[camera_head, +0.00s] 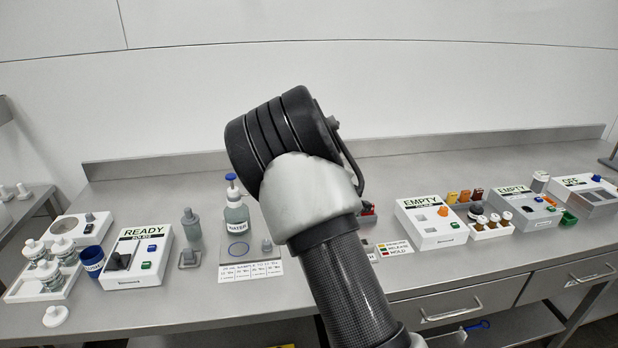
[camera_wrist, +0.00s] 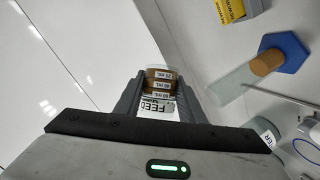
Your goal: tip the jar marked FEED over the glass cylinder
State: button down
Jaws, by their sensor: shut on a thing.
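In the wrist view my gripper (camera_wrist: 160,82) is shut on the FEED jar (camera_wrist: 157,105). The jar has a white label reading FEED and brown bands with small white mL tags, and sits between both fingers. The glass cylinder (camera_wrist: 233,84) stands to the right of the jar, apart from it. It is clear, with a brown section near its blue hexagonal base (camera_wrist: 291,52). In the head view my arm hides the gripper and jar, and I cannot make out the cylinder there.
The READY box (camera_head: 139,256) is farther left and an EMPTY box (camera_head: 431,222) is to the right. A yellow block (camera_wrist: 236,8) is beyond the cylinder.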

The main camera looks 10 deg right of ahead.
jog(key=shift+r+n+t+h+b, duration=0.6)
jog(key=shift+n+b, duration=0.6)
jog(key=shift+b, duration=2.8)
dwell(4.0)
